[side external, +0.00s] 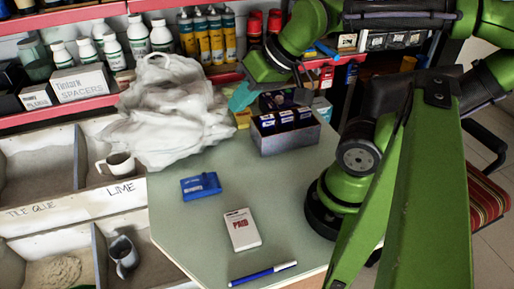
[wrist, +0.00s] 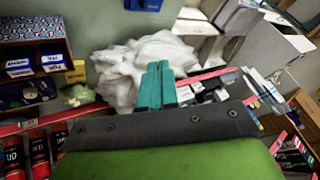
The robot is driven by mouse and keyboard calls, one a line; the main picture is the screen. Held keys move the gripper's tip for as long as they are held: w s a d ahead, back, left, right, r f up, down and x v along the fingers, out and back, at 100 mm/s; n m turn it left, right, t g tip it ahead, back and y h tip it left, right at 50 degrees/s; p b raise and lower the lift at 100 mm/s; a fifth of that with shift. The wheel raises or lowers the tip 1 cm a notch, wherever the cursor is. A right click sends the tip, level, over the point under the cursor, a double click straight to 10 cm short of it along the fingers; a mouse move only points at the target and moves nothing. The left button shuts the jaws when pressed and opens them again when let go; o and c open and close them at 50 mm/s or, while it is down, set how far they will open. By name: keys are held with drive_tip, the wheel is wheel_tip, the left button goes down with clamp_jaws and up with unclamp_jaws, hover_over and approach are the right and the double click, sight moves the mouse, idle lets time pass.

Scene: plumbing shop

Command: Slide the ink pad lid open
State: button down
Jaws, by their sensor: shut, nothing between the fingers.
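A small flat blue case (side external: 201,186), which looks like the ink pad, lies on the grey-green table (side external: 190,235) left of the middle in the side view. It has a darker patch on top; I cannot tell how its lid sits. In the wrist view, a blue case (wrist: 143,4) is cut off by the top edge. My gripper (side external: 240,98) has teal fingers, shut and empty, raised near the back of the table beside the white bag. It is well apart from the blue case. The fingers show together in the wrist view (wrist: 155,84).
A box (side external: 285,142) with dark, labelled items stands at the back right of the table. A crumpled white bag (side external: 165,115) lies at the back left. A white PAID block (side external: 242,230) and a blue pen (side external: 263,273) lie in front. Table around the blue case is clear.

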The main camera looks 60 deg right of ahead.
drive_tip(key=w+f+m+g, duration=0.1)
drive_tip(key=w+f+g, duration=0.1)
drive_tip(key=f, duration=0.5)
drive_tip(key=w+f+m+g+h, duration=0.1)
drive_tip(key=w+f+m+g, duration=0.1)
drive_tip(key=f, duration=0.6)
drive_tip(key=w+a+f+m+g+h, duration=0.1)
drive_tip(key=w+f+m+g, duration=0.1)
drive_tip(key=f, duration=0.5)
drive_tip(key=shift+w+a+f+g, duration=0.1)
drive_tip(key=shift+w+f+g, duration=0.05)
drive_tip(key=shift+w+g, duration=0.4)
drive_tip(key=shift+f, duration=0.1)
drive_tip(key=shift+s, duration=0.1)
